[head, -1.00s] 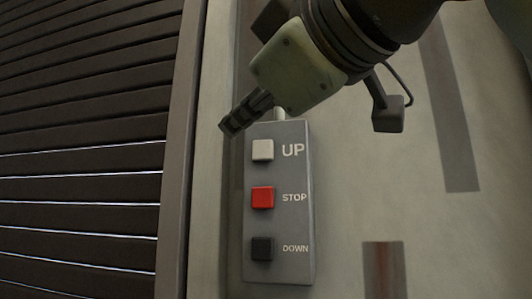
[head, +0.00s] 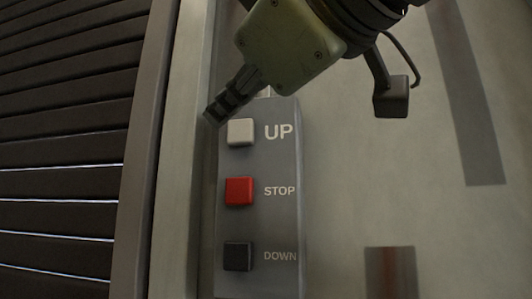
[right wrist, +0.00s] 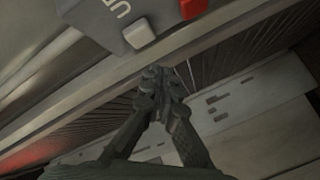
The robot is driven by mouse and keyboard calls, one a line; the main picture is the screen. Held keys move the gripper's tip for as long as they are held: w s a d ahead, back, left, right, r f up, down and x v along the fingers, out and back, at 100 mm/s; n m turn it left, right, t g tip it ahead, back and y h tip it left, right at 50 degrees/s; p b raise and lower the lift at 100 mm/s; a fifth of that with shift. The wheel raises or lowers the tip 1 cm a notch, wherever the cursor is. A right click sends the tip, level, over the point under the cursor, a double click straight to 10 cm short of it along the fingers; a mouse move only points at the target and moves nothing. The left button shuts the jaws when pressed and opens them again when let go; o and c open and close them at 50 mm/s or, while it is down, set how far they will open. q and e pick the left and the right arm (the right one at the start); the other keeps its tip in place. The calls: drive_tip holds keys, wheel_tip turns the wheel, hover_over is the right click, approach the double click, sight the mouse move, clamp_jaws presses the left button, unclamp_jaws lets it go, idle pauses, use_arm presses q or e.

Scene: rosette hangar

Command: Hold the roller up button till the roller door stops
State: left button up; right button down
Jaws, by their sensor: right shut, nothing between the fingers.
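The grey control box (head: 283,225) is on the pale wall, with a white UP button (head: 240,132), a red STOP button (head: 239,191) and a black DOWN button (head: 238,256). My right gripper (head: 213,115) is shut and empty, just above and left of the UP button in the head view. In the right wrist view its fingertips (right wrist: 155,75) meet below the white button (right wrist: 138,33), with a visible gap. The dark slatted roller door (head: 60,140) fills the left of the head view. My left gripper is not in view.
A door frame post (head: 150,150) stands between the roller door and the control box. The wall (head: 400,180) right of the box is mostly flat, with dark vertical stripes. Light shows through gaps between the lower slats.

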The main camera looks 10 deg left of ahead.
sight(237, 120)
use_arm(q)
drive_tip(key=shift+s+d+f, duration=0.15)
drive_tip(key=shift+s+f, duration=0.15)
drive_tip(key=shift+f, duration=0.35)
use_arm(e)
drive_tip(key=w, duration=0.2)
drive_tip(key=shift+w, duration=0.3)
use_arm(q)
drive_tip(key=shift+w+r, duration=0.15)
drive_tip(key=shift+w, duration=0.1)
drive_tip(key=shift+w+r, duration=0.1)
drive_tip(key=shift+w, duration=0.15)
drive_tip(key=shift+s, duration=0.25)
use_arm(e)
drive_tip(key=shift+w, duration=0.15)
use_arm(q)
drive_tip(key=shift+p, duration=0.3)
use_arm(e)
drive_tip(key=shift+w, duration=0.3)
